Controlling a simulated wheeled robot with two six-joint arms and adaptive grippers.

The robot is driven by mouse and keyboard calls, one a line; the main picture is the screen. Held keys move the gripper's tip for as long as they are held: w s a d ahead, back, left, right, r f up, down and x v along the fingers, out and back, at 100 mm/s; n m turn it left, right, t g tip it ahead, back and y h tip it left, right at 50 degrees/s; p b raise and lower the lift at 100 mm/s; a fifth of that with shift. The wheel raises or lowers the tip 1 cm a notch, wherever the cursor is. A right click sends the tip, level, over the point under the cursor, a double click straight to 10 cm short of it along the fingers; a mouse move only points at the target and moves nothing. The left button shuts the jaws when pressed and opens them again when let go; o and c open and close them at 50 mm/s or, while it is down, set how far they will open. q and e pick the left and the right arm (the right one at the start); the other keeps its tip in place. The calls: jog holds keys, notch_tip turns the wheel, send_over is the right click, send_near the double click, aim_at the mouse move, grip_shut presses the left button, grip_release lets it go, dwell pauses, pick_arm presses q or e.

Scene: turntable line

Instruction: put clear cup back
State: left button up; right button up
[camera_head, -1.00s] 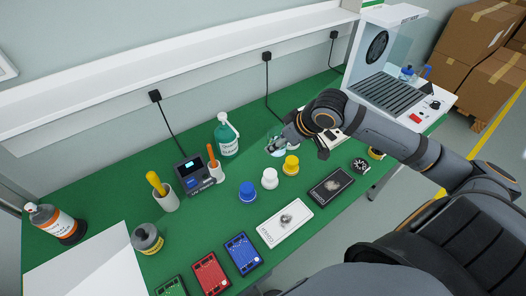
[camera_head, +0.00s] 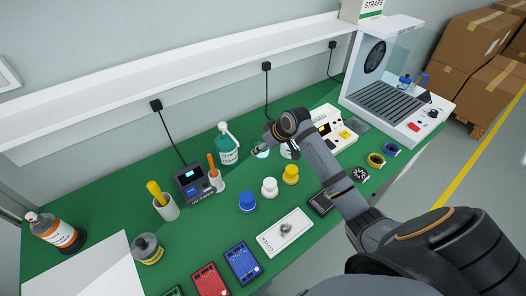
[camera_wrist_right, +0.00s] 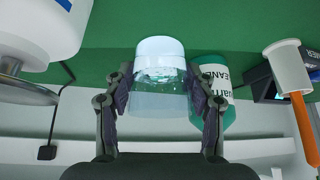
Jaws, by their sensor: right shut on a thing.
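My right gripper (camera_head: 266,141) is over the back middle of the green table, beside the green bottle. In the right wrist view it (camera_wrist_right: 160,90) is shut on the clear cup (camera_wrist_right: 160,78), with one finger on each side. That view is upside down, and the cup's whitish end points toward the table. The cup (camera_head: 261,152) shows small below the fingers in the head view, just right of the green bottle (camera_head: 228,150). I cannot tell whether the cup touches the table. My left gripper is not in view.
A white container (camera_wrist_right: 35,30) stands close beside the gripper. Blue (camera_head: 247,202), white (camera_head: 269,188) and yellow (camera_head: 290,174) capped pieces stand in front. A holder with an orange-handled tool (camera_head: 216,180) is left of the bottle. A beige device (camera_head: 335,130) lies to the right.

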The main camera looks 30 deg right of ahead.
aim_at(263, 152)
notch_tip(263, 152, down, 3)
jog(key=shift+r+p, duration=0.2)
jog(key=shift+p, duration=0.2)
jog(key=shift+f, duration=0.25)
jog(key=shift+f, duration=0.15)
jog(key=o, duration=1.3)
jog(key=shift+o, duration=0.2)
